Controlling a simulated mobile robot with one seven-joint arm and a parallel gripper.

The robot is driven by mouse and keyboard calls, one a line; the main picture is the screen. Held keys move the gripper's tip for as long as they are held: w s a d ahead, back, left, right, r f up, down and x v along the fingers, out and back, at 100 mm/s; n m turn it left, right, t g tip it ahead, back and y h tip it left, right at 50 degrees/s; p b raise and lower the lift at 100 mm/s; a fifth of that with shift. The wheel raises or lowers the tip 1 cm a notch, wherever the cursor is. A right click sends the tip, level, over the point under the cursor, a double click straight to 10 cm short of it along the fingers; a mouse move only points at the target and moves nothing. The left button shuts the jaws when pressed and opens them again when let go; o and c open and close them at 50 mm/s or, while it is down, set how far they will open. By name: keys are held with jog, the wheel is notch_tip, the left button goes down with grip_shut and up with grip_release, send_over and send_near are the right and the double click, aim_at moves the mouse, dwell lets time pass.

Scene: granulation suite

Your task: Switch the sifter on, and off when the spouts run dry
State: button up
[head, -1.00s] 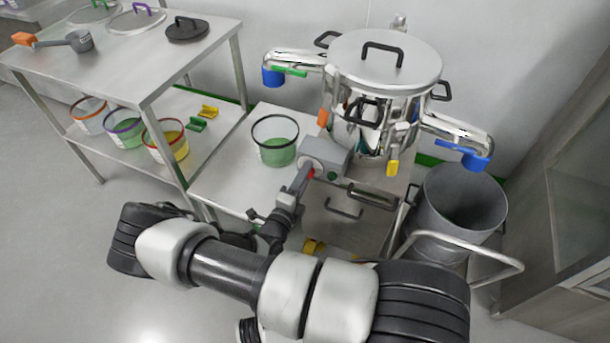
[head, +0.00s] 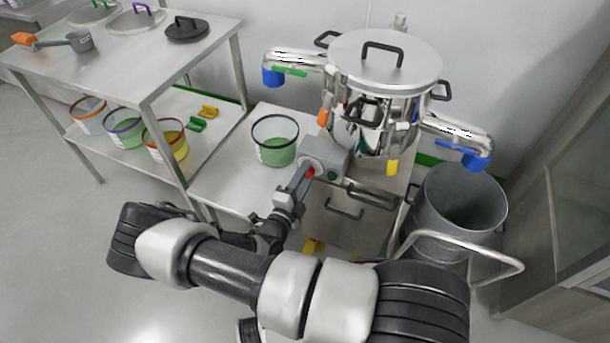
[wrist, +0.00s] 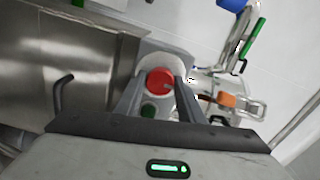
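The sifter (head: 385,62) is a steel drum with a black-handled lid. Its left spout (head: 295,58) and right spout (head: 450,127) end in blue pieces. No material is visible leaving either spout. The grey control box (head: 322,152) at its front carries a red button (wrist: 160,83) and a green button (wrist: 149,111), which also shows in the head view (head: 332,176). My gripper (wrist: 160,90) is open and empty, its fingers apart on either side of the red button in the wrist view. Whether it touches the button cannot be told.
A clear bucket with green contents (head: 275,135) stands left of the sifter. A grey bin (head: 465,195) with a rail stands below the right spout. A steel bench (head: 130,60) with lids and a scoop is at left, several tubs on its shelf.

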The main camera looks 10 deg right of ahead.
jog(key=o, duration=0.4)
jog(key=shift+c, duration=0.2)
jog(key=shift+s, duration=0.1)
jog(key=p+v, duration=0.1)
jog(key=v, duration=1.6)
jog(key=shift+a+r, duration=0.1)
